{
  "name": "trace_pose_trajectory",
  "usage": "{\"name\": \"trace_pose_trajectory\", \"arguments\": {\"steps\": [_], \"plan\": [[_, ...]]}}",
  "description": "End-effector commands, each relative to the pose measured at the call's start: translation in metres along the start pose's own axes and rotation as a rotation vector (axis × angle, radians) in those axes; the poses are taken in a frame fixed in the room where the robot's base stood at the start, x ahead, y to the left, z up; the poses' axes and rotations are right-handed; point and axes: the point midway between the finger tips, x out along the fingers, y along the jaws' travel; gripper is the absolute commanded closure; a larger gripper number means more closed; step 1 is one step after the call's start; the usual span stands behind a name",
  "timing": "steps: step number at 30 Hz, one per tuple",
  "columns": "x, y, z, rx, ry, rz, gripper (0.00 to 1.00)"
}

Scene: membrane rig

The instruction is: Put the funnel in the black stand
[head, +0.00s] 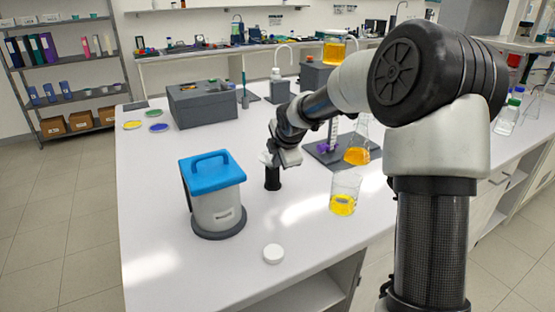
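The black stand (272,180) is a short dark upright cylinder on the white bench, near the middle of the head view. A small pale piece that looks like the funnel (264,157) shows right above the stand's top, at the left side of my gripper. My gripper (277,160) is at the end of the arm, reaching down from the right to just above the stand. The fingers are small and partly hidden, so I cannot tell whether they grip the funnel or whether the funnel touches the stand.
A blue-lidded container (216,206) stands left of the stand. A white cap (273,253) lies in front. A beaker with yellow liquid (343,196) and a flask with orange liquid (358,155) are to the right. A grey box (203,106) is behind. The bench's left front is clear.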

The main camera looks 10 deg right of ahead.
Motion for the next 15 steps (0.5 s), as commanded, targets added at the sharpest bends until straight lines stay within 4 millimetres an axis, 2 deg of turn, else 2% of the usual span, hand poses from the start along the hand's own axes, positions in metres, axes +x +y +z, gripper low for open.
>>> {"name": "trace_pose_trajectory", "arguments": {"steps": [14,15], "plan": [[0.0045,-0.0036,-0.0004,0.0,0.0,0.0,1.0],[0.0045,-0.0036,-0.0004,0.0,0.0,0.0,0.94]]}}
